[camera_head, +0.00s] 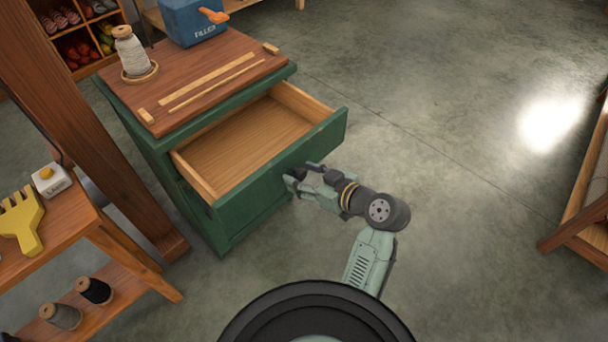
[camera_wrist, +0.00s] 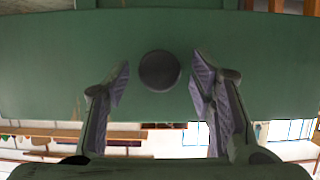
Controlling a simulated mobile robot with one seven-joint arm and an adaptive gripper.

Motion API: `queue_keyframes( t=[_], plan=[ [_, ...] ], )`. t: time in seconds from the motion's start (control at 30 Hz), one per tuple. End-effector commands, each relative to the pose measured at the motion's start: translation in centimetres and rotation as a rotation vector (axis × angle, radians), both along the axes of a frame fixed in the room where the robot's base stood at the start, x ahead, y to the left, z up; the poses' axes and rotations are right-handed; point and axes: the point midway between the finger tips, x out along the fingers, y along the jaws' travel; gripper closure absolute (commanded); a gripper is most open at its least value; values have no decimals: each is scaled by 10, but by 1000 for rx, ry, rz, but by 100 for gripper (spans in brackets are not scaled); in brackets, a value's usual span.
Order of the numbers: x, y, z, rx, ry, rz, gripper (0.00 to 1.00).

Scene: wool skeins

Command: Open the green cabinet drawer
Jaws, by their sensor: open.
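The green cabinet (camera_head: 160,155) stands left of centre in the head view, with a wooden top. Its top drawer (camera_head: 240,140) is pulled well out, and its bare wooden inside looks empty. My gripper (camera_head: 297,176) is at the outer face of the drawer front. In the wrist view, the drawer front (camera_wrist: 45,65) fills the upper part, with a round dark knob (camera_wrist: 159,71) at its middle. The two fingers of my gripper (camera_wrist: 158,85) are spread on either side of the knob, with gaps on both sides. In the head view the knob is hidden by my gripper.
On the cabinet top are a yarn cone (camera_head: 131,52), wooden rulers (camera_head: 212,80) and a blue can (camera_head: 193,20). A wooden post (camera_head: 95,120) and a bench (camera_head: 75,225) stand at the left. Another wooden stand (camera_head: 580,230) is at the right. The concrete floor (camera_head: 450,130) between is clear.

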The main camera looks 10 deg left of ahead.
Motion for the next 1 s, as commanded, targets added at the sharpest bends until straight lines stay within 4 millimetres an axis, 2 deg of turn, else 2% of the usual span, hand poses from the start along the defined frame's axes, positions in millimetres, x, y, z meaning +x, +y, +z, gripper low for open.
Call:
queue_keyframes(
  t=[0.23, 0.63, 0.8, 1.0],
  plan=[
    [-11, -17, 8, 0, 0, -4, 50],
    [-57, -75, 39, 0, -2, -4, 50],
    [-66, -86, 45, 0, -2, -1, 50],
    [-69, -88, 46, -1, 0, 0, 50]
  ],
)
